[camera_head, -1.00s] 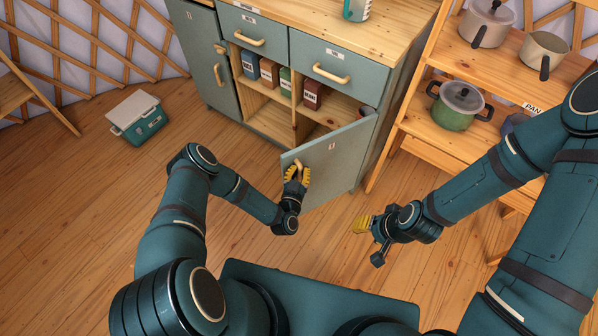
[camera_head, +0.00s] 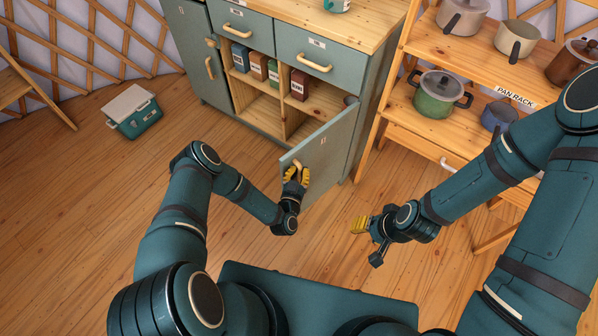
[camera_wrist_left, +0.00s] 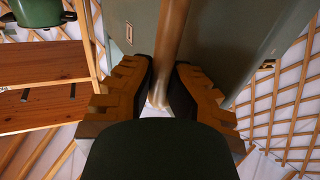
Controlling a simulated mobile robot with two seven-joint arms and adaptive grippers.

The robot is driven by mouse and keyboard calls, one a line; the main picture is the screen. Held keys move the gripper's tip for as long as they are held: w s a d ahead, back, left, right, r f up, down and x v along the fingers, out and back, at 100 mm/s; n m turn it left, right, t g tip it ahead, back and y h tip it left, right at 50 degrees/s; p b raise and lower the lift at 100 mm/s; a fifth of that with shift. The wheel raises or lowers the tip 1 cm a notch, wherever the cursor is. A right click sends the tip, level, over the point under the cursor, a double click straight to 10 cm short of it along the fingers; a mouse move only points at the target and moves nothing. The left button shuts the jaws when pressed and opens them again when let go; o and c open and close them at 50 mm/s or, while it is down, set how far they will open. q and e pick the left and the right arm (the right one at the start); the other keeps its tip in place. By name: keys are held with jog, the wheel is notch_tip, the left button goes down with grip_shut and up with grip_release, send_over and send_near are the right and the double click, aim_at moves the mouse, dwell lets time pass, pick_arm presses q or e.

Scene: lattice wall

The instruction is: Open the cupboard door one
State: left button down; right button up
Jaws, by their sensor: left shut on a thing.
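The grey-green cupboard (camera_head: 365,110) stands at the back with its right-hand lower door (camera_head: 325,150) swung well open toward me. Boxes and shelves show in the opening behind it. My left gripper (camera_head: 297,171) is shut on the door's wooden handle, at the door's free edge. In the left wrist view the handle (camera_wrist_left: 170,55) runs between the two yellow-padded fingers, with the door panel (camera_wrist_left: 225,45) behind it. My right gripper (camera_head: 360,225) hangs apart from the cupboard, right of the door; whether its fingers are apart is unclear.
A pan rack (camera_head: 515,97) with several pots stands close to the right of the cupboard. The cupboard's left tall door (camera_head: 200,55) is closed. A cool box (camera_head: 134,110) sits on the floor at left. The wooden floor in front is clear.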

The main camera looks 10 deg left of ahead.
pick_arm(q)
jog(key=shift+d, duration=0.25)
jog(key=c, duration=1.1)
grip_release()
jog(key=shift+w, duration=0.1)
jog(key=shift+o, duration=1)
jog(key=shift+s+f, duration=0.1)
jog(key=shift+s, duration=0.4)
jog(key=s, duration=1.1)
jog(key=shift+a, duration=0.15)
jog(key=shift+w, duration=0.1)
